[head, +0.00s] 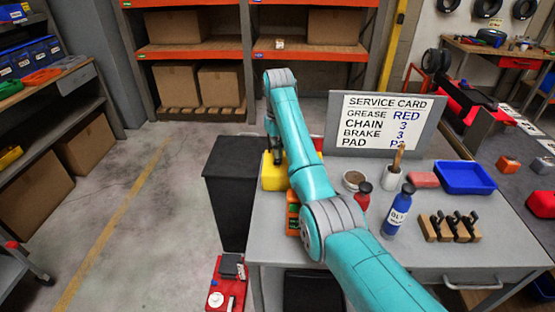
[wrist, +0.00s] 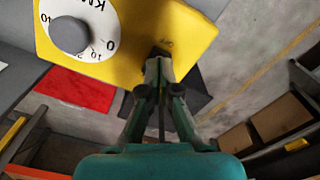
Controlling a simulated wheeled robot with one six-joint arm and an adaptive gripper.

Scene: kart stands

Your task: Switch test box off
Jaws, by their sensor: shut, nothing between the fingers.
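The yellow test box (head: 271,181) stands at the left end of the grey bench, partly hidden behind my arm. In the wrist view the yellow box (wrist: 190,25) fills the top. Its face has a white dial (wrist: 88,14) with a grey knob (wrist: 69,35) at the left and a small, hard-to-read mark at the right. My gripper (wrist: 158,58) is shut and empty, its fingertips at the box's face beside that mark. I cannot tell whether they touch it. A switch is not clearly visible; the fingertips cover that spot. My gripper also shows over the box in the head view (head: 277,158).
The bench (head: 345,255) also holds a blue bottle (head: 397,212), a small red bottle (head: 362,196), a blue tray (head: 464,177) and a wooden rack (head: 450,228). A service card board (head: 387,122) stands behind. A black bin (head: 229,190) stands left of the bench; open floor lies beyond.

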